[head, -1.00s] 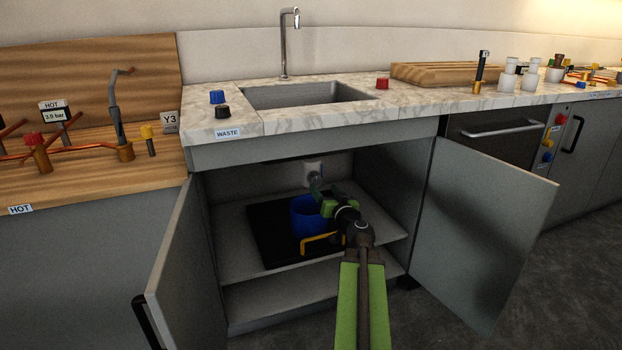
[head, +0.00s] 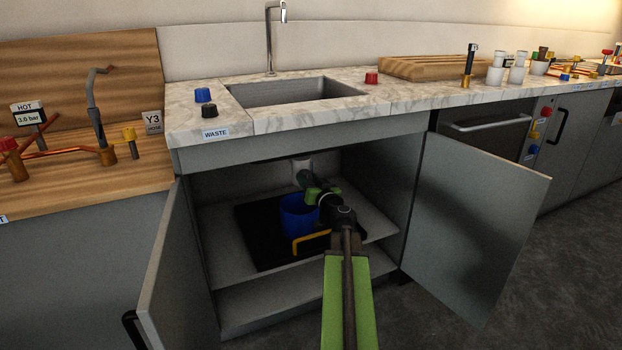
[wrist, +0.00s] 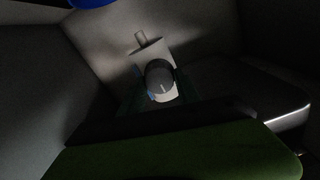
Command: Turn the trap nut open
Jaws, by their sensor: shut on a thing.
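The white trap (head: 301,168) hangs at the back inside the open cabinet under the sink, and it also shows in the wrist view (wrist: 147,56). Its nut (wrist: 160,78) is a round grey-white cap with a light line, between my fingers in the wrist view. My gripper (wrist: 160,92) has dark green fingers, one on either side of the nut, and is shut on it. In the head view my gripper (head: 309,185) reaches in just above and right of the blue bucket, and mostly hides the nut. How far the nut is turned I cannot tell.
The blue bucket (head: 294,222) stands on a black mat (head: 261,251) on the cabinet shelf, with a yellow-orange handle-like piece (head: 309,242) in front. Open doors stand at left (head: 172,265) and right (head: 475,220) of my arm. The cabinet interior is dark.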

